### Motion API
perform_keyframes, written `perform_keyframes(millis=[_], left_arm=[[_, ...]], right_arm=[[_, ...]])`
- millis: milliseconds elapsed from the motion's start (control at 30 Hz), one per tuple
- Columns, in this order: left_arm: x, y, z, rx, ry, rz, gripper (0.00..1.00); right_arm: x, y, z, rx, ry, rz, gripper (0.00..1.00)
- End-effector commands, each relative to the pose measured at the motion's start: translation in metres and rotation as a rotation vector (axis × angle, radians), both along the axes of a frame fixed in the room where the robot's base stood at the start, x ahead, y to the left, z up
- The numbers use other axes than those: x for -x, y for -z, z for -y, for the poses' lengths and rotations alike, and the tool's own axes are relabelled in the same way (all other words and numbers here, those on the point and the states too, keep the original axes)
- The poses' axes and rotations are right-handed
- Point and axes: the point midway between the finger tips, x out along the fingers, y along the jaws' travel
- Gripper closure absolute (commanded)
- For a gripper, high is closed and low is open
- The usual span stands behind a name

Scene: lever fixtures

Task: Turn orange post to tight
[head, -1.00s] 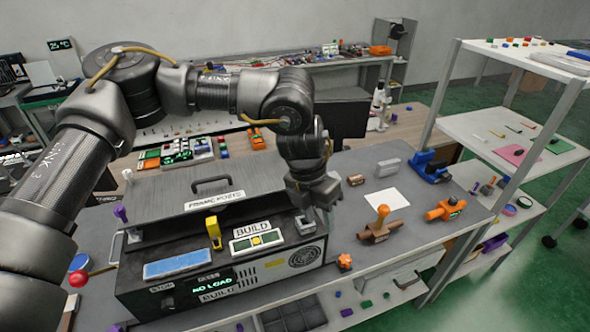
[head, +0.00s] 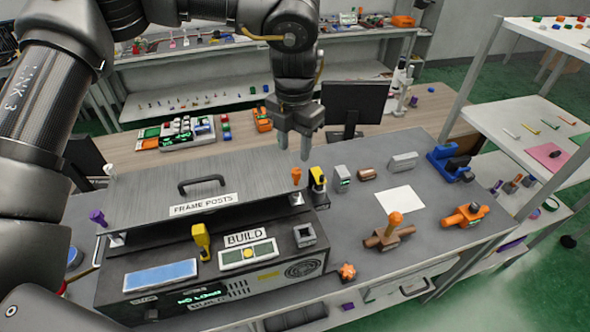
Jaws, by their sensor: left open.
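The orange post (head: 296,176) is a small upright lever at the right end of the machine's grey top cover (head: 150,195), beside the "FRAME POSTS" label (head: 204,204). It sits on a light metal mount. My left gripper (head: 295,146) points down with its fingers apart. It appears just above and behind the orange post, apart from it and holding nothing. Whether the post is tight or loose cannot be read from its look. My right gripper is not in view.
A yellow-and-black lever (head: 317,183) stands close to the right of the orange post. A purple post (head: 97,217) is at the cover's left end and a yellow lever (head: 202,240) in front.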

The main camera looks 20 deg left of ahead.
Motion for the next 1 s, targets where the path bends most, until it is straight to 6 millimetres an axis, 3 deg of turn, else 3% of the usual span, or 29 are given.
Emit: perform_keyframes(millis=[167, 500, 933, 1000], left_arm=[[0.001, 0.029, -0.001, -0.001, 0.0, -0.006, 0.58], [0.001, 0.083, -0.001, 0.0, -0.003, -0.003, 0.58], [0.001, 0.096, -0.001, 0.0, -0.003, -0.001, 0.58], [0.0, 0.096, -0.001, 0.0, -0.003, -0.001, 0.66]], right_arm=[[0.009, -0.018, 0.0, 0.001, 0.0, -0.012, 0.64], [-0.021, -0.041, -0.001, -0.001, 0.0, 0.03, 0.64], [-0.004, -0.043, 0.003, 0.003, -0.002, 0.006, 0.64], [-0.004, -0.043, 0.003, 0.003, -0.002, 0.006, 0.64]])
